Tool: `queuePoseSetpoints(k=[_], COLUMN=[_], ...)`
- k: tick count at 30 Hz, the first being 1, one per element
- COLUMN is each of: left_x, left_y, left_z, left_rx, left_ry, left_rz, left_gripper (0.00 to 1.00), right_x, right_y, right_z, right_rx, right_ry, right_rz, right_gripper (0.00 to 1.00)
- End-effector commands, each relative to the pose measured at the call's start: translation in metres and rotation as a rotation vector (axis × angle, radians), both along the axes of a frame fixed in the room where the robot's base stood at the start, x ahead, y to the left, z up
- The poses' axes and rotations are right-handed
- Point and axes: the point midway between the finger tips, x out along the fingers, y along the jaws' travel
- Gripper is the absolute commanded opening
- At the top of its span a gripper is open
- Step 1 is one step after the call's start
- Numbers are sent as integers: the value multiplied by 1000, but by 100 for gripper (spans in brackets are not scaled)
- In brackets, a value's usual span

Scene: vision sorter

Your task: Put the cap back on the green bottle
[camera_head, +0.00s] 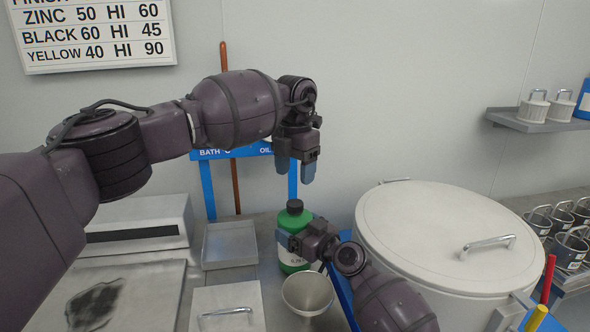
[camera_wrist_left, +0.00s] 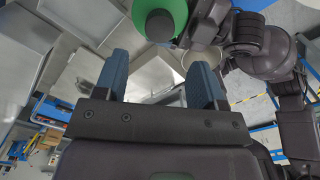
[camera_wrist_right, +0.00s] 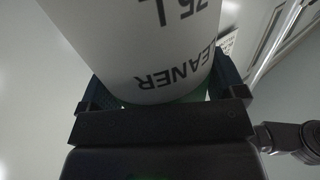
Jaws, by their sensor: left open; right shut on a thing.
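The green bottle (camera_head: 292,224) stands upright on the bench in the head view, with a white label. A black cap (camera_head: 294,206) sits on its top; I cannot tell how tightly. Bottle (camera_wrist_left: 180,12) and cap (camera_wrist_left: 160,26) also show at the top of the left wrist view. My left gripper (camera_head: 296,166) is open and empty, above the cap and apart from it. My right gripper (camera_head: 292,242) is shut around the bottle's body from the right. The label (camera_wrist_right: 150,50) fills much of the right wrist view between its fingers.
A white funnel (camera_head: 307,294) stands just in front of the bottle. A large lidded drum (camera_head: 440,225) is close on the right. A grey tray (camera_head: 230,245) lies to the left. A blue sign frame (camera_head: 209,190) stands behind, and a lidded box (camera_head: 228,305) is in front.

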Motion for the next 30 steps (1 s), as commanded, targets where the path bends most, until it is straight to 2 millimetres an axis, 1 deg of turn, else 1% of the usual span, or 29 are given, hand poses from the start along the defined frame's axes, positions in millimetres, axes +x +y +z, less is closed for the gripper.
queuePoseSetpoints(k=[3,6,17,20,23,30], left_x=[0,0,0,0,0,-1], left_y=[0,0,0,0,0,0], left_z=[0,0,0,-3,-11,-44], left_rx=[1,1,0,1,2,2], left_ry=[1,1,1,2,4,5], left_rz=[78,115,127,127,127,126], left_gripper=[64,64,64,64,64,64], right_x=[0,0,0,0,0,0], right_y=[0,0,0,0,0,0], right_z=[0,0,0,0,0,0], right_rx=[0,0,0,0,0,0], right_ry=[0,0,0,0,0,0], right_rz=[0,0,0,0,0,0], right_gripper=[23,23,23,23,23,23])
